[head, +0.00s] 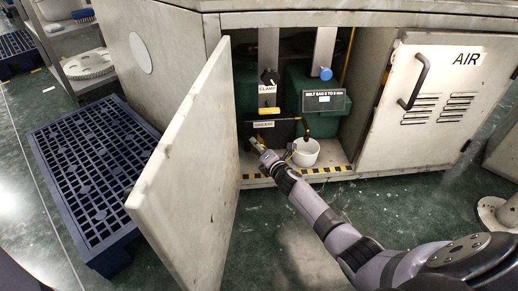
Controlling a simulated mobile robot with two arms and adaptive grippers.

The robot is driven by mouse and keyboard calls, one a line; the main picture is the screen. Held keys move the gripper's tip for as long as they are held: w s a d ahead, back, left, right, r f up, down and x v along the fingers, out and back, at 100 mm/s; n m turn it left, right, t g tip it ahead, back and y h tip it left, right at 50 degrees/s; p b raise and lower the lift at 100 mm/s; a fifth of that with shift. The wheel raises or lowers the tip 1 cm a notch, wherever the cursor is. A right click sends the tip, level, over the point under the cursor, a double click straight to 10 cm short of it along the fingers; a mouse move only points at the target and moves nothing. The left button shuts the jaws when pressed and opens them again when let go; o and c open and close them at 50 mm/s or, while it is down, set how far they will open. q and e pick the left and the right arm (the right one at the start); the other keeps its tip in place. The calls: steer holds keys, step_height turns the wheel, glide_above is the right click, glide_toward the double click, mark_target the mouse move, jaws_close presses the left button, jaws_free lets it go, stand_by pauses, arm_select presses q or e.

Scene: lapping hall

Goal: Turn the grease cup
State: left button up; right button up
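The grease cup is not clearly distinguishable; a GREASE label (263,124) sits inside the open cabinet, low on the left. My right arm reaches in from the lower right. Its gripper (262,151) is just below the label, at small yellowish parts. The gripper and whatever is at its tips are too small to separate, so I cannot tell if it is open or shut, or touching the cup. My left gripper is not in view.
The cabinet door (190,185) stands open left of my arm. A white bucket (306,152) stands right of the gripper, under a bent pipe (305,128). A CLAMP knob (269,78) and a blue knob (325,73) are above. A blue grated pallet (92,170) lies left.

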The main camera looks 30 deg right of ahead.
steer(key=shift+f, duration=0.1)
steer(key=o, duration=1.2)
steer(key=shift+c, duration=0.2)
steer(key=shift+s, duration=0.15)
steer(key=s+r, duration=0.2)
steer(key=s, duration=0.9)
steer(key=shift+s+a+r, duration=0.15)
steer(key=shift+s+r, duration=0.05)
steer(key=shift+s, duration=0.1)
